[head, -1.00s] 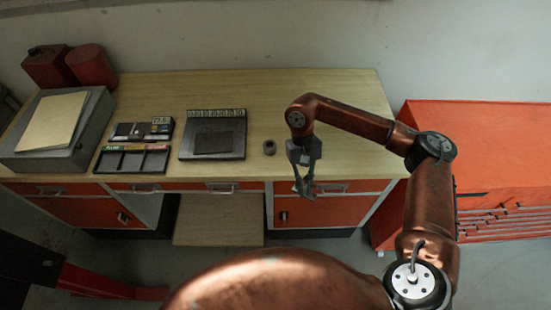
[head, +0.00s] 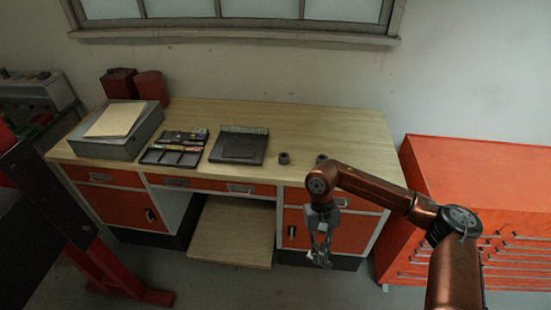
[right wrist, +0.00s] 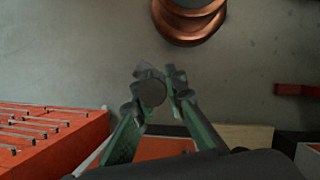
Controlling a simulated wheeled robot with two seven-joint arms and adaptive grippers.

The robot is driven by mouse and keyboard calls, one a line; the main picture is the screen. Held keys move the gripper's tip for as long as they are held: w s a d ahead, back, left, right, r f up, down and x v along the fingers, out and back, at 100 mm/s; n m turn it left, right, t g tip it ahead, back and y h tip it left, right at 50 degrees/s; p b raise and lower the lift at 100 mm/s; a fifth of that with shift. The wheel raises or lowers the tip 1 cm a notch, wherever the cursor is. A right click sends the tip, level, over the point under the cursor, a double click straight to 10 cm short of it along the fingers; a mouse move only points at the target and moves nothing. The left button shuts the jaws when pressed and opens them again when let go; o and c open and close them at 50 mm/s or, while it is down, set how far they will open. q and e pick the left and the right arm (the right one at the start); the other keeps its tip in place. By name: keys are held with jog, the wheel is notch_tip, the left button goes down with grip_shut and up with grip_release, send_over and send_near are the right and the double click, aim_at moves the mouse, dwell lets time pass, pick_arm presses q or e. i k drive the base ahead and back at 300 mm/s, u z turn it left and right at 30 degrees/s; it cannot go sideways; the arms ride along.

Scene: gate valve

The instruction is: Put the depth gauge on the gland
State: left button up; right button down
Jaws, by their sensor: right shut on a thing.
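My right gripper (head: 319,262) hangs fingers-down in front of the right-hand cabinet of the bench, clear of the bench top. In the right wrist view, its green fingers (right wrist: 166,92) are shut on a small dark grey thing with a round end (right wrist: 152,92). It may be the depth gauge, but too little of it shows to be sure. I cannot pick out the gland for certain. A small dark ring (head: 284,158) stands on the bench top. A similar dark piece (head: 321,158) shows just behind my right arm. My left gripper is not in view.
The wooden bench (head: 340,125) holds a dark tray (head: 172,157), a black pad (head: 239,147), a grey box (head: 118,130) and red containers (head: 150,86). An orange drawer cabinet (head: 480,190) stands at right. A red-legged black stand (head: 100,262) is at left. The bench's back right is clear.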

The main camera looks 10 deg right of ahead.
aim_at(284, 156)
jog(key=u, duration=0.65)
jog(key=i, duration=1)
jog(key=z, duration=0.25)
